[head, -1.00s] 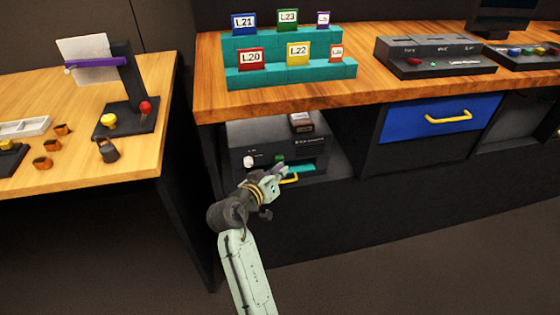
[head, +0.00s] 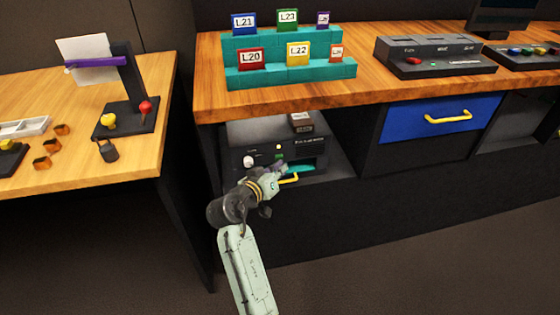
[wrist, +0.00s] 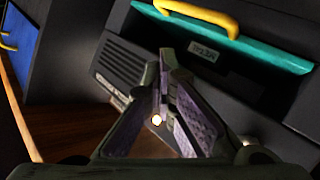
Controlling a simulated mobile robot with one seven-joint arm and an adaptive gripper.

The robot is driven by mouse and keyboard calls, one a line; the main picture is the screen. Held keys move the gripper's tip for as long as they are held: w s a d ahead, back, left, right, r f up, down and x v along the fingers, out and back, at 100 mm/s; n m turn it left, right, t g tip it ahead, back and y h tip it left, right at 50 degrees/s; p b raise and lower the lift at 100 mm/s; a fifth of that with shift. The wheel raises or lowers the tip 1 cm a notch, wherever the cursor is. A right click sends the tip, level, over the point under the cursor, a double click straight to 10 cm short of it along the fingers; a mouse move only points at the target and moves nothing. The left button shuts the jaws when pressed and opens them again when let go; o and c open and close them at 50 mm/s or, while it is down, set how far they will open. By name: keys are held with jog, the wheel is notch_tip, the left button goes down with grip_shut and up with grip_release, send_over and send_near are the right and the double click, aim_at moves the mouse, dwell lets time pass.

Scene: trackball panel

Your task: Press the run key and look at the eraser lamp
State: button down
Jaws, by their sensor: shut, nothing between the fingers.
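The eraser (head: 307,142), a dark box, stands in the open bay under the desk. Its front has a white round knob (head: 249,161), a small green patch (head: 279,157) and a small lamp (head: 278,147) glowing pale yellow. The lamp also glows in the wrist view (wrist: 157,120), seen between my fingers. I cannot tell which part is the run key; no key label is readable. My gripper (head: 281,168) is shut and empty, close in front of the eraser's face. In the wrist view, my fingertips (wrist: 167,56) meet before the dark panel; contact is unclear.
A teal tray (head: 301,168) with a yellow handle (head: 289,179) sits low on the eraser's front, beside my gripper. The wooden desktop (head: 300,97) overhangs the bay. A blue drawer (head: 405,122) is to the right, and a side table (head: 90,170) to the left.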

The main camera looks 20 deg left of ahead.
jog(key=shift+s+d, duration=0.55)
jog(key=shift+s, duration=0.2)
jog(key=shift+s, duration=0.1)
jog(key=s+d, duration=0.1)
jog(key=s, duration=0.1)
jog(key=s+d, duration=0.1)
jog(key=s, duration=0.1)
jog(key=shift+d+p, duration=0.35)
dwell(0.7)
